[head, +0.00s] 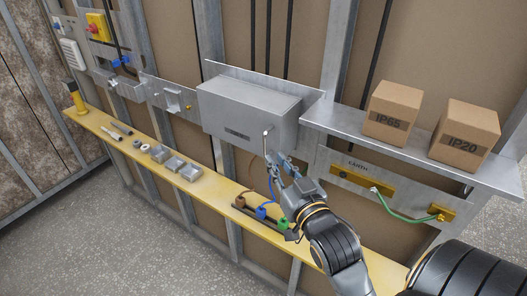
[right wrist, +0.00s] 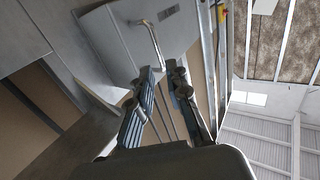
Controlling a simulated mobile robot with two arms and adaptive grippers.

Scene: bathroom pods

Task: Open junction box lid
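The grey junction box (head: 245,112) is fixed to the metal wall frame, and its lid looks closed. A thin metal handle (head: 266,141) stands out from its front near the right edge; it also shows in the right wrist view (right wrist: 151,40). My right gripper (head: 277,160) is just below the handle. In the right wrist view my right gripper (right wrist: 163,72) has a gap between its fingers, and the handle's lower end reaches the fingertips. I cannot tell whether they touch. My left gripper is not in view.
Boxes marked IP65 (head: 393,112) and IP20 (head: 464,135) stand on the metal shelf (head: 340,125) to the right. A yellow ledge (head: 222,190) below bears small grey parts (head: 175,164) and coloured connectors (head: 262,212). A green earth wire (head: 400,215) hangs at the right.

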